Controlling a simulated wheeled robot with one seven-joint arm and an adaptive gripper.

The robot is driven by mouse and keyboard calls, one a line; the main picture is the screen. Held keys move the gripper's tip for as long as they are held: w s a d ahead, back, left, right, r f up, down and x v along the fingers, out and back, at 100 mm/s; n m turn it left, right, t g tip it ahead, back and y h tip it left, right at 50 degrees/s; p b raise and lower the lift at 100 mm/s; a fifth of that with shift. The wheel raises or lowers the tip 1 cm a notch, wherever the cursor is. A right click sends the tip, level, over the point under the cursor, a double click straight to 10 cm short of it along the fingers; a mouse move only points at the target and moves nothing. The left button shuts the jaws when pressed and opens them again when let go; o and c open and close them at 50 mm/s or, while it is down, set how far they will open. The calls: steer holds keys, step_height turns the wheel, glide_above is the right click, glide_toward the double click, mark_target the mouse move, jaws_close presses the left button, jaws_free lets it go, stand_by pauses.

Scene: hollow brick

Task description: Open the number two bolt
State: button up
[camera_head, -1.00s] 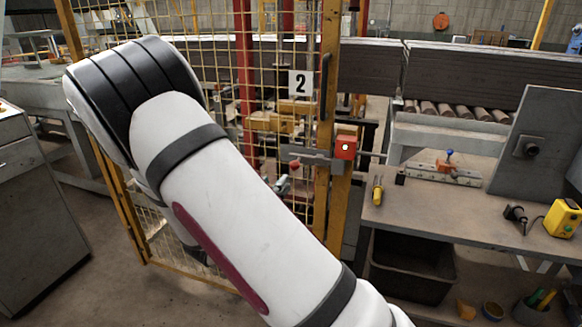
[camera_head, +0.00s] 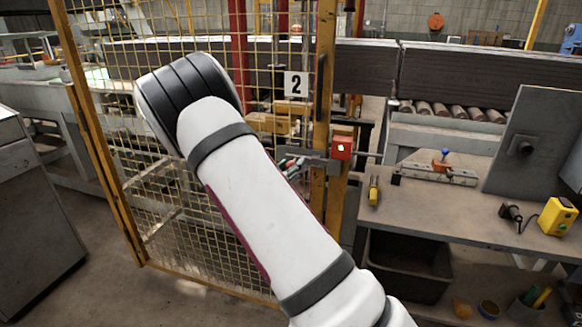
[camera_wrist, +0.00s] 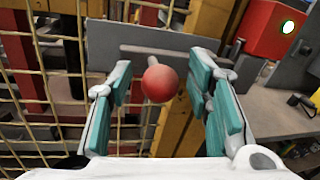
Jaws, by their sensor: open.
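A white sign with a black 2 (camera_head: 296,84) hangs on the yellow mesh gate. Below it, the grey bolt plate (camera_head: 318,165) sits across the gate post. In the wrist view the bolt's round red knob (camera_wrist: 160,83) stands out on a short stem from the grey plate (camera_wrist: 140,60). My gripper (camera_wrist: 162,72) is open, with one teal-padded finger on each side of the knob. Gaps show on both sides of it.
A red box with a lit lamp (camera_head: 341,148) is just right of the bolt. Mesh (camera_head: 165,215) lies left of the bolt.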

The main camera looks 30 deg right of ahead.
mark_target(286, 158)
jaws_close()
steer(key=w+a, duration=0.1)
steer(key=w+a+b, duration=0.1)
steer(key=w, duration=0.1)
steer(key=shift+w+a, duration=0.1)
steer(key=shift+a, duration=0.15)
jaws_free()
steer(key=v, duration=1.2)
